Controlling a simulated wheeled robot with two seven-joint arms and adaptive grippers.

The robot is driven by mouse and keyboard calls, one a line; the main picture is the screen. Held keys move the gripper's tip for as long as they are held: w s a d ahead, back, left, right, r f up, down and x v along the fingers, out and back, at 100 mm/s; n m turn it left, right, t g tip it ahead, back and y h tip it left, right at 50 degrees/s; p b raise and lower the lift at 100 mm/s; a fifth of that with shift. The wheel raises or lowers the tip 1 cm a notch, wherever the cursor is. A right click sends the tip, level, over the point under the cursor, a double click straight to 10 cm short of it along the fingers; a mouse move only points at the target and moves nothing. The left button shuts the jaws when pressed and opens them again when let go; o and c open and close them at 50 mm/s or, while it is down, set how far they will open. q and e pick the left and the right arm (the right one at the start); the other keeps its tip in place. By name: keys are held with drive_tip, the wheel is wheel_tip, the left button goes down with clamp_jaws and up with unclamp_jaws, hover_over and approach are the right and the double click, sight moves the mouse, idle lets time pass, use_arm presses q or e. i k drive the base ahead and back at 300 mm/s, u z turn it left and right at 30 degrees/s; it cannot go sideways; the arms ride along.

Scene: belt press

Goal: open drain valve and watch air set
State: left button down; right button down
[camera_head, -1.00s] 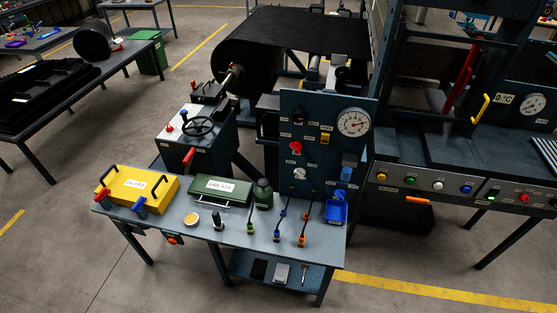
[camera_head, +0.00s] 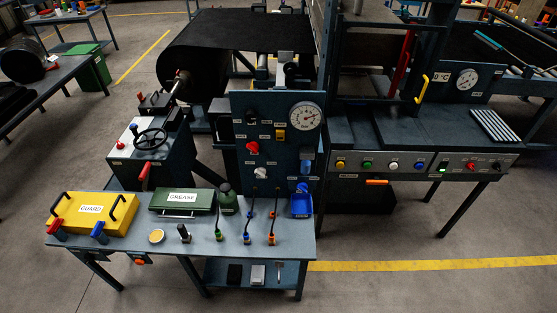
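An upright dark panel (camera_head: 240,135) stands at the back right of the blue-grey bench. It carries a round white dial gauge (camera_head: 306,117), a red knob (camera_head: 252,148), a yellow switch (camera_head: 280,135), a white knob (camera_head: 261,173) and a blue fitting (camera_head: 303,188) low on the right. Which of these is the drain valve I cannot tell, since the labels are too small to read. The gauge needle is too small to read exactly. Neither of my grippers shows in the head view.
The bench (camera_head: 200,244) holds a yellow GUARD box (camera_head: 90,212), a green GREASE box (camera_head: 182,200), a green bottle (camera_head: 227,200), several upright levers and a blue bin (camera_head: 302,207). A press console (camera_head: 420,166) stands right. The floor in front is clear.

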sight(302, 187)
drive_tip(key=z, duration=0.05)
drive_tip(key=k, duration=1.15)
drive_tip(key=u, duration=0.9)
drive_tip(key=i, duration=1.3)
drive_tip(key=z, duration=0.45)
